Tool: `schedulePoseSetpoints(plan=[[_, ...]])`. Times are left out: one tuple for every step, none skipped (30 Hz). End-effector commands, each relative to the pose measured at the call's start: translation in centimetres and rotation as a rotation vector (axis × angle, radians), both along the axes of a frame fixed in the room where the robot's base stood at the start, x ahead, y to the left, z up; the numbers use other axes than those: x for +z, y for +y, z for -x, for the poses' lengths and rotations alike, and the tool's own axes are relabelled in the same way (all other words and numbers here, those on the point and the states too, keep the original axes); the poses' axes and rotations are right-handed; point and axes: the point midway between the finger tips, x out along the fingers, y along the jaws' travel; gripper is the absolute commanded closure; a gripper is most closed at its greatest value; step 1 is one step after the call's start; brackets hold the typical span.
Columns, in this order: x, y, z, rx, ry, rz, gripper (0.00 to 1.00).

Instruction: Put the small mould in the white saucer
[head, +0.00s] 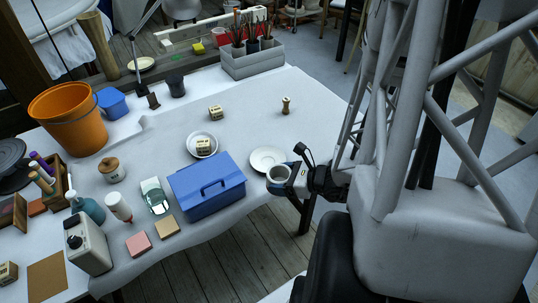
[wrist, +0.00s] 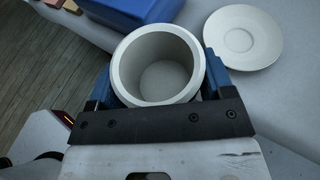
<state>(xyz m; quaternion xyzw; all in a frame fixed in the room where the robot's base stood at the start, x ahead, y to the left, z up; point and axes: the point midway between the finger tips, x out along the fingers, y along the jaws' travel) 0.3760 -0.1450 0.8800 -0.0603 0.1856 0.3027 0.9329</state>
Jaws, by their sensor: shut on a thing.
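The small mould is a white, round, hollow cup (wrist: 157,68), upright between the blue fingers of my gripper (wrist: 156,82) in the wrist view. My gripper is shut on it. In the head view the mould (head: 278,175) is at the table's near right edge, in front of the white saucer. The white saucer (head: 266,157) lies flat and looks empty. In the wrist view the saucer (wrist: 262,38) is up and to the right of the mould, apart from it. The mould's underside is hidden.
A blue toolbox (head: 207,187) stands just left of the saucer. A white bowl (head: 190,148) with a small block in it is behind the toolbox. A small wooden piece (head: 286,104) stands farther back. The table behind the saucer is mostly clear.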

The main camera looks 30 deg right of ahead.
Motion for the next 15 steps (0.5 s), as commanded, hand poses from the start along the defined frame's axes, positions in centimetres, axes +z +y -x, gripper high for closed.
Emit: schedulePoseSetpoints(plan=[[0.0,-0.2,-0.4,0.001,0.0,0.0,0.56],[-0.1,-0.3,-0.7,0.002,0.0,0.0,0.56],[-0.1,-0.4,-1.2,0.002,0.0,0.0,0.56],[-0.2,-0.5,-1.5,0.002,0.0,0.0,0.56],[-0.2,-0.7,-2.0,0.002,0.0,-0.001,0.56],[-0.3,-0.9,-2.5,0.001,0.0,0.0,0.56],[-0.3,-1.1,-3.0,0.002,0.0,-0.001,0.56],[-0.3,-1.3,-3.4,0.002,0.0,0.0,0.56],[-0.4,-1.5,-4.0,0.003,0.0,0.0,0.56],[-0.5,-1.6,-4.5,0.002,-0.001,0.0,0.56],[-0.5,-1.8,-4.9,0.002,0.0,-0.001,0.56],[-0.6,-2.1,-5.5,0.001,-0.001,-0.001,0.56],[-0.6,-2.2,-5.9,0.002,0.0,-0.001,0.56],[-0.7,-2.4,-6.4,0.002,-0.001,0.0,0.56],[-0.7,-2.6,-7.0,0.003,-0.001,-0.001,0.56]])
